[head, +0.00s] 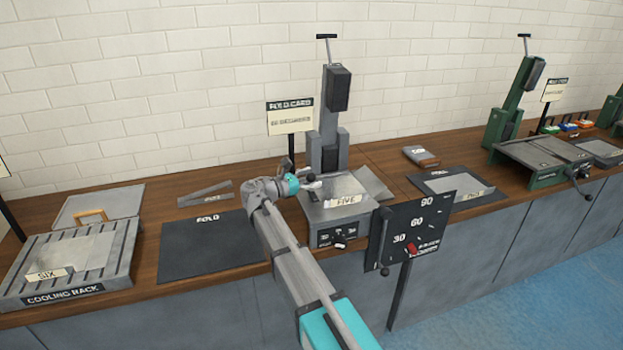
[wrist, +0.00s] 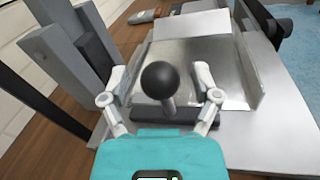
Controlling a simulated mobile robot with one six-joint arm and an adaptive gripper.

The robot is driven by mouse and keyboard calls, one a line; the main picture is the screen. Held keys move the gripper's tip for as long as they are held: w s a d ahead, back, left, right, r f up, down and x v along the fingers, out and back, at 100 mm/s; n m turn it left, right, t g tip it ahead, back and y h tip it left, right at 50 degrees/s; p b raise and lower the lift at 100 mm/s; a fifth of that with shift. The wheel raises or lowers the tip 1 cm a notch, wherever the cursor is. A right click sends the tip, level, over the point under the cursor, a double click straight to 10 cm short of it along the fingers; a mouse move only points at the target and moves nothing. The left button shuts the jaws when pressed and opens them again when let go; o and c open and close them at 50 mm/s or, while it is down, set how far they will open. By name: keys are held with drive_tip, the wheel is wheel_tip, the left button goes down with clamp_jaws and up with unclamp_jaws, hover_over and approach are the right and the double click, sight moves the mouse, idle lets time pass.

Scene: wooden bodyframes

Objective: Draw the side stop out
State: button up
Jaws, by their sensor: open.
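My gripper (wrist: 160,82) is open, with one white finger on each side of a black ball knob (wrist: 160,73). The knob stands on a short stem above a dark block (wrist: 150,113), which appears to be the side stop. I see no clear finger contact with the knob. Beyond the block a bare metal sheet (wrist: 195,55) with a raised right edge lies on the machine. In the head view my gripper (head: 312,182) is at the left side of the grey bending machine (head: 325,228), near its sheet labelled FIVE (head: 346,200); the knob is too small to tell there.
The machine's grey column (head: 330,120) rises behind my gripper, and a black angle panel (head: 418,228) with a red pointer stands at the front right. A dark FOLD mat (head: 205,255) and a cooling rack (head: 115,280) lie to the left. A green machine (head: 540,158) stands farther right.

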clamp_jaws()
idle(0.4)
